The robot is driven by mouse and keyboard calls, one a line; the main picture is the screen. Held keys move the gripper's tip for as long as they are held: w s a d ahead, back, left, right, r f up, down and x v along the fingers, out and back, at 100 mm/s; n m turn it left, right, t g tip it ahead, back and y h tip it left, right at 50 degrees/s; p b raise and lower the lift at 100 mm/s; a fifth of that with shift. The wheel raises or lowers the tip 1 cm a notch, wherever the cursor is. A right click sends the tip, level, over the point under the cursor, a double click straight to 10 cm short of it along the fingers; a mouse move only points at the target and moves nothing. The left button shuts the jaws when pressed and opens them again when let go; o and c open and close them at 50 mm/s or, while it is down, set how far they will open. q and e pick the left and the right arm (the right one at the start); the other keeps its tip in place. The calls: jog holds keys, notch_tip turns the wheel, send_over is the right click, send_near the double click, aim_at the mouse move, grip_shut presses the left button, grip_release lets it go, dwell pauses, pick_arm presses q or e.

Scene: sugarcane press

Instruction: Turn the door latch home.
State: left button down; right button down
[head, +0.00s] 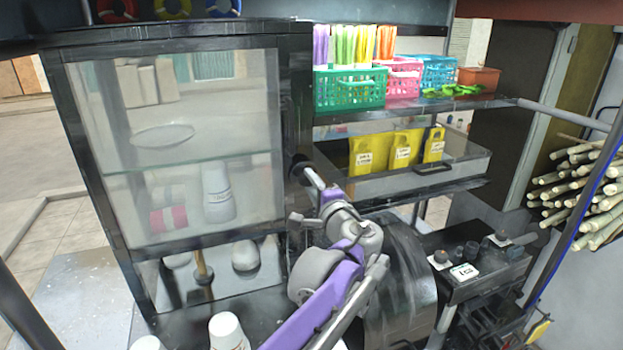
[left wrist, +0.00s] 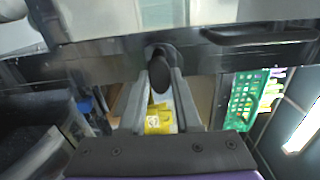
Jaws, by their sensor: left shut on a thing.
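The glass-fronted cabinet door (head: 88,150) has a dark metal frame and stands upright, looking closed against the cabinet. The door latch, a black knob-like handle (left wrist: 158,52), sits on the dark frame bar in the left wrist view. My left gripper (left wrist: 164,76) is shut on the latch, with a finger on each side of its dark lever. In the head view my left gripper (head: 306,172) reaches the cabinet's right edge, and the latch is mostly hidden there. The latch's exact angle is hard to tell. My right gripper is in neither view.
Right of the cabinet, a shelf holds a green basket (head: 350,90), a pink basket (head: 404,80) and a blue basket (head: 440,72). Yellow packs (head: 402,150) stand in a tray below. White cups (head: 228,332) stand in front. Sugarcane stalks (head: 580,185) lie at far right.

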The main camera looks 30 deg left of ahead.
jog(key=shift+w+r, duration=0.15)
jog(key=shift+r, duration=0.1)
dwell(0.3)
pick_arm(q)
jog(key=c, duration=0.6)
grip_release()
jog(key=b+v, duration=0.1)
jog(key=v, duration=0.9)
jog(key=shift+s+d, duration=0.25)
jog(key=shift+s, duration=0.1)
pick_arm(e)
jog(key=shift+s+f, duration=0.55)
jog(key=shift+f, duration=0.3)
pick_arm(q)
jog(key=shift+n, duration=0.3)
